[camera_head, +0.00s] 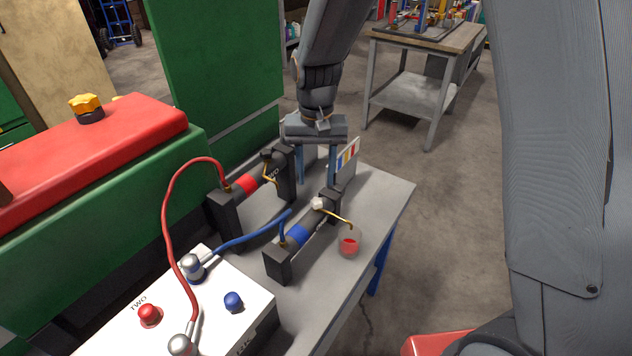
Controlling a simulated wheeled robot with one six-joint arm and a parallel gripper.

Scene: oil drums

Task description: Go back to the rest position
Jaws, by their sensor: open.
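My gripper (317,172) is open. It points down over the far end of the grey table, close to two dark cylinders in black end blocks. One cylinder, with a blue band (299,235), lies nearer; the other, with a red band (246,185), lies behind it to the left. The fingers reach down around the far ends of the cylinders; I cannot tell whether they touch anything. A small card with coloured stripes (349,152) stands just right of the fingers. My arm rises from the gripper to the top of the picture.
A white box (215,292) with red and blue knobs and hoses fills the table's near end. A green and red machine (90,150) stands at left. A workbench (415,88) stands at the back. A clear ball with red inside (348,243) sits near the table's right edge.

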